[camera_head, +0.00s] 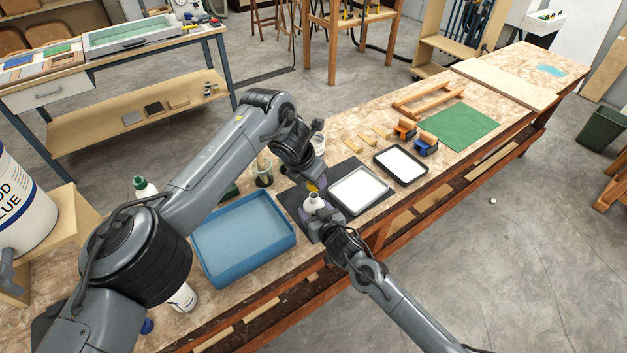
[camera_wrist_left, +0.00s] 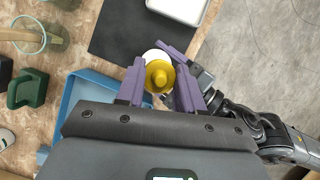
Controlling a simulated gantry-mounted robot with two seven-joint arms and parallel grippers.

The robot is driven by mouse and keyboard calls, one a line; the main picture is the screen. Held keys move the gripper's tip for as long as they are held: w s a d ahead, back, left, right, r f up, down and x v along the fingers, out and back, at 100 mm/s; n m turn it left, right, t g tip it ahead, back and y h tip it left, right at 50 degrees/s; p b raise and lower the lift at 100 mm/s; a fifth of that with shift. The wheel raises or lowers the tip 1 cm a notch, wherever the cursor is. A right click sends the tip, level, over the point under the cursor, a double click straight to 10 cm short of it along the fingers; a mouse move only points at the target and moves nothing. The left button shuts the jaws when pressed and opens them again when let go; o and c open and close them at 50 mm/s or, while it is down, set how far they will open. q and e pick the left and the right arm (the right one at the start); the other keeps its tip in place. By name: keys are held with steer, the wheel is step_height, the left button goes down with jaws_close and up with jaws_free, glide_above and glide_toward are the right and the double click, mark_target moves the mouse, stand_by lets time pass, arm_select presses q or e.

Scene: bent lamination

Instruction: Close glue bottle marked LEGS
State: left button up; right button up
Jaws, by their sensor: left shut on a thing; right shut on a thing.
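A white bottle (camera_head: 314,203) is over the dark mat, held by my right gripper (camera_head: 322,217), which is shut on it. Its label cannot be read. My left gripper (camera_head: 314,186) is directly above the bottle, shut on a yellow cap. In the left wrist view, the yellow cap (camera_wrist_left: 160,76) is between the purple fingers of my left gripper (camera_wrist_left: 160,88), with a white round part behind it. A purple finger of my right gripper (camera_wrist_left: 173,50) crosses close by. Whether the cap touches the bottle neck cannot be told.
A blue tray (camera_head: 243,238) stands left of the bottle.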

arm_select(q)
steer(key=shift+f, duration=1.1)
steer(key=shift+f, duration=0.15)
steer(key=shift+f, duration=0.75)
steer(key=shift+f, duration=0.55)
arm_select(e)
jaws_close()
arm_select(q)
steer(key=shift+s+f+m+g, duration=0.1)
steer(key=shift+f+m+g, duration=0.25)
steer(key=shift+m, duration=0.55)
steer(key=shift+r+m+g+h, duration=0.25)
steer(key=shift+m+h, duration=0.05)
steer(key=shift+m, duration=0.5)
